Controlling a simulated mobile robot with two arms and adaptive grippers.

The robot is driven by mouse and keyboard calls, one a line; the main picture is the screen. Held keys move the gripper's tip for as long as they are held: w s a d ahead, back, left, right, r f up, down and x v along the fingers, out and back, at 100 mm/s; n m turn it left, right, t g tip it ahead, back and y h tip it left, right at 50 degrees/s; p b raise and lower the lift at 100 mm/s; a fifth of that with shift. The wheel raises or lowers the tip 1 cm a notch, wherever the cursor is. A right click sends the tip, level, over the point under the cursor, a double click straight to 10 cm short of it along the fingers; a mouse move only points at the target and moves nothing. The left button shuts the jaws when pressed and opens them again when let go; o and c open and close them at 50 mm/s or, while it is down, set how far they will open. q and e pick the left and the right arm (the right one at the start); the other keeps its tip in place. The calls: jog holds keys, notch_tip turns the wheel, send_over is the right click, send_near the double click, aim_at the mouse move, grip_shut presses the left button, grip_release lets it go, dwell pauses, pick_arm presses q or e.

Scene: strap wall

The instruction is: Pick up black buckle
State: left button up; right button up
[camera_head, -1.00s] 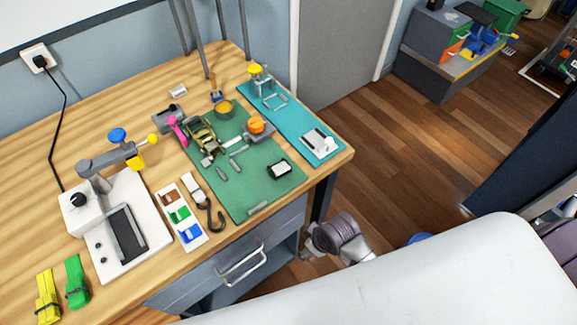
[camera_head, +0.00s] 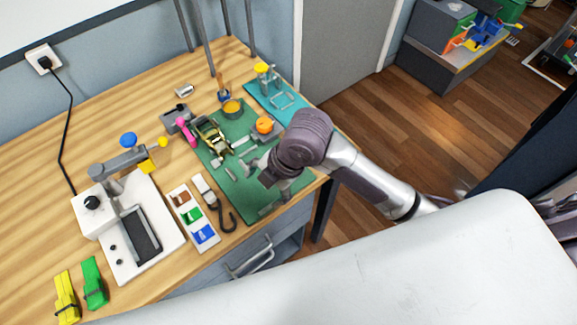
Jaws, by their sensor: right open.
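My right gripper (camera_head: 268,176) is open above the green mat (camera_head: 232,178), its arm coming in from the right. The wrist and gripper cover the mat's right part, where a small black piece in a white frame lay one second ago. That piece is hidden now, so I cannot tell whether the fingers are around it or above it. A dark ratchet buckle with brassy parts (camera_head: 212,136) lies at the left of the mat, apart from the gripper. My left gripper is out of view.
A white press (camera_head: 125,230) stands further left, near yellow and green straps (camera_head: 95,284). An orange knob (camera_head: 264,125) stands behind the gripper. Bare wood lies at the back left.

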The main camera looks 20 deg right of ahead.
jog(key=w+d+r+n+g+h, duration=0.2)
jog(key=w+d+r+n+h, duration=0.4)
jog(key=n, duration=0.9)
jog(key=f, duration=0.2)
jog(key=d+f+y+p, duration=0.1)
jog(key=f, duration=0.1)
jog(key=d+f+y, duration=0.1)
jog(key=f, duration=0.1)
jog(key=shift+w, duration=0.25)
jog(key=f, duration=0.1)
jog(key=f+p, duration=0.2)
jog(key=f, duration=0.1)
jog(key=shift+s+a+f, duration=0.1)
jog(key=shift+s, duration=0.15)
jog(key=shift+f, duration=0.6)
jog(key=c, duration=1.3)
